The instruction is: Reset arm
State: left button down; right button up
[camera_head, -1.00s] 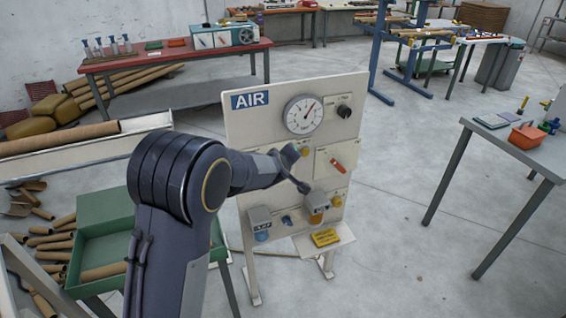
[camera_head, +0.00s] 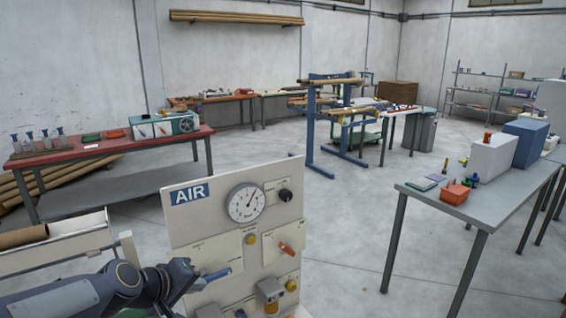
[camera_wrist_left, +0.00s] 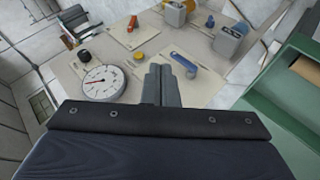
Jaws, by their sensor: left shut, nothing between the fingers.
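My left gripper (camera_head: 190,276) shows at the lower left in the head view, in front of the left part of the AIR panel (camera_head: 215,222). Its fingers (camera_wrist_left: 166,84) are shut and empty in the left wrist view, with the panel (camera_wrist_left: 135,66) beyond them. The panel carries a round gauge (camera_head: 246,203), a black knob (camera_head: 285,195) and a red lever (camera_head: 287,248). A blue lever (camera_wrist_left: 183,62) shows close beside the fingertips in the wrist view; I cannot tell whether they touch. My right gripper is not in view.
A grey table (camera_head: 420,190) with boxes and an orange bin (camera_head: 454,193) stands at the right. A red-topped bench (camera_head: 75,151) stands behind at the left. A green container (camera_wrist_left: 281,90) is close at the right in the wrist view. Floor right of the panel is clear.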

pick_arm(q)
jog(key=s+f+m+g, duration=0.3)
jog(key=s+m, duration=0.2)
jog(key=s, duration=2.1)
jog(key=shift+a+f+m+y, duration=0.2)
jog(key=shift+a+m+y, duration=0.1)
jog(key=shift+a+m, duration=0.15)
